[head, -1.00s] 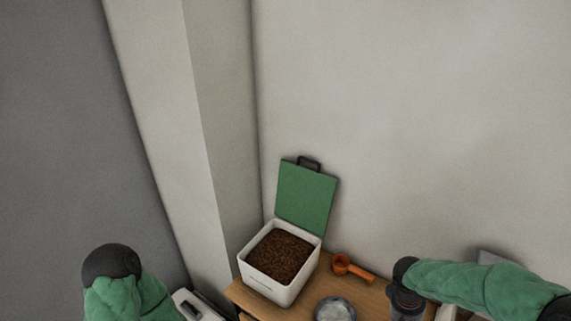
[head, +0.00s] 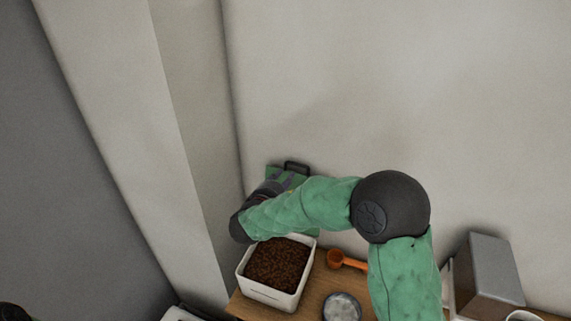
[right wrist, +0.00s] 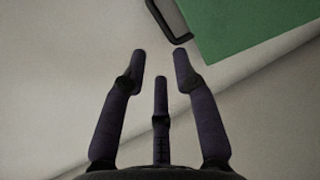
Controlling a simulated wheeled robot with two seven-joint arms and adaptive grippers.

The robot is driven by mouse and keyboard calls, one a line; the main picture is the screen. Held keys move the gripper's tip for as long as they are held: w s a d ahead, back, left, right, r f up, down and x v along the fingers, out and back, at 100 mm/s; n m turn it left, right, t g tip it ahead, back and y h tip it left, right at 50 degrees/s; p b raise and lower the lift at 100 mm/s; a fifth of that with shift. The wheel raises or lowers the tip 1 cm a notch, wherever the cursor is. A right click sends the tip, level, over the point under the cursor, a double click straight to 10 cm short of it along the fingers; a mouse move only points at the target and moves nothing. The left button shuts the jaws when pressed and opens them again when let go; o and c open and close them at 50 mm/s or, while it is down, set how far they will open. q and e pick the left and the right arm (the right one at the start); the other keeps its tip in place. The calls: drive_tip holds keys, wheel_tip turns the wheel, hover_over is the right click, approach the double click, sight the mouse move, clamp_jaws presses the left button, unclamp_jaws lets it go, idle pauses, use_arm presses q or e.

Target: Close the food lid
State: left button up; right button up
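The white food box (head: 266,294) stands on the wooden surface, full of brown kibble (head: 278,263). Its green lid (head: 273,173) stands raised at the back near the wall, with a dark handle (head: 297,166) on its upper edge. My right gripper (head: 284,181) is in front of the lid, and my right forearm hides most of it. In the right wrist view, the gripper (right wrist: 160,54) has its fingers apart with nothing between them. The handle (right wrist: 168,20) and green lid (right wrist: 250,28) lie just beyond the fingertips. I cannot tell whether they touch. My left gripper is out of view.
An orange scoop (head: 345,261) and a round bowl (head: 341,307) sit right of the box on the wooden surface (head: 312,291). A grey metal block-shaped thing (head: 488,275) stands farther right. Walls close in behind and left of the box.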

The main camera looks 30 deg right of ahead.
sight(297, 164)
drive_tip(key=x, duration=1)
drive_tip(key=shift+s+d, duration=0.1)
clamp_jaws()
